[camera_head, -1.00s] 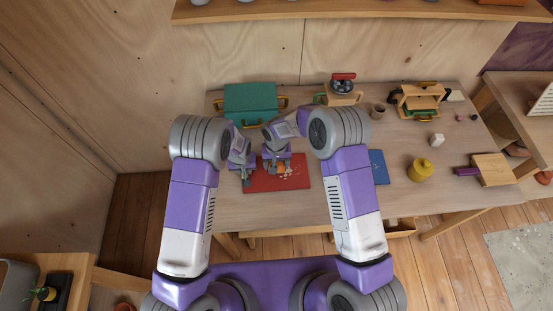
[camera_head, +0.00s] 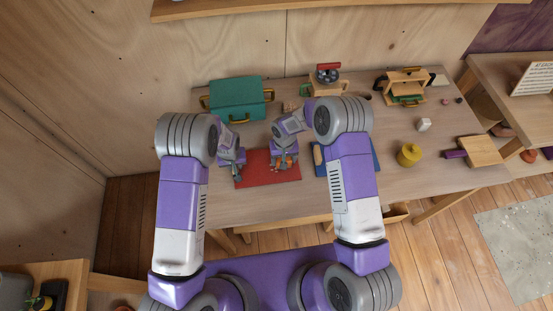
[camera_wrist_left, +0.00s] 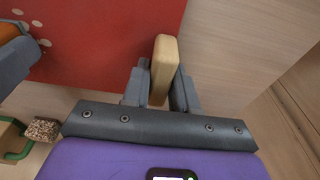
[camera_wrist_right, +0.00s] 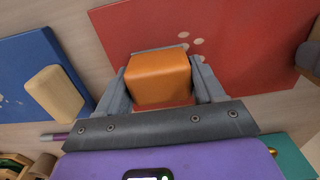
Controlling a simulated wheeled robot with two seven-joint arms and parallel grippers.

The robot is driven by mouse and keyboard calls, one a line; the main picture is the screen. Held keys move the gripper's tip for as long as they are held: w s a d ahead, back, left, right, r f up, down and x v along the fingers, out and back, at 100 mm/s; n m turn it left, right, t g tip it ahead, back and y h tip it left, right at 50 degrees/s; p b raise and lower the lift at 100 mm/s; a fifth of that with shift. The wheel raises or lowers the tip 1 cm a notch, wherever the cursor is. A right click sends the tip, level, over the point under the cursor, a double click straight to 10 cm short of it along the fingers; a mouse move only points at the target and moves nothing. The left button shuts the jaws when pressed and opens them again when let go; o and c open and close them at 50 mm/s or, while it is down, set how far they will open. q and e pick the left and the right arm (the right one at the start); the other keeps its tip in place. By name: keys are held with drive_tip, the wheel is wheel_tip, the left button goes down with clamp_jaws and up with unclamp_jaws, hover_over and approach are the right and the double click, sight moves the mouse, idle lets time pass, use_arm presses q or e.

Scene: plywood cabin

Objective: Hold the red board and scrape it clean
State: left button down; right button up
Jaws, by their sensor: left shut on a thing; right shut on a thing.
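The red board (camera_head: 284,179) lies flat on the table, with pale flakes on it near my right gripper. My left gripper (camera_wrist_left: 161,88) is shut on a pale wooden handle (camera_wrist_left: 164,65) at the board's edge; in the head view this gripper (camera_head: 239,175) is at the board's left end. My right gripper (camera_wrist_right: 160,85) is shut on an orange block-shaped handle (camera_wrist_right: 158,78) over the board. A thin grey edge shows beyond that handle, and the rest of the tool is hidden. Several round pale flakes (camera_wrist_right: 190,40) lie just ahead of it.
A blue board (camera_head: 375,163) with a wooden handle (camera_wrist_right: 55,93) lies right of the red one. A green case (camera_head: 238,97) stands behind. A yellow pot (camera_head: 409,155), a white cube (camera_head: 424,125) and a wooden block (camera_head: 480,150) are farther right. The table front is clear.

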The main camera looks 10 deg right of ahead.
sight(266, 164)
drive_tip(key=shift+d, duration=0.9)
drive_tip(key=shift+a, duration=3.9)
drive_tip(key=shift+w+a, duration=0.1)
drive_tip(key=shift+a, duration=0.1)
drive_tip(key=shift+w+d, duration=0.35)
drive_tip(key=shift+d, duration=3.95)
drive_tip(key=shift+a, duration=4.3)
wheel_tip(266, 164, up, 8)
use_arm(q)
drive_tip(key=c, duration=0.8)
unclamp_jaws()
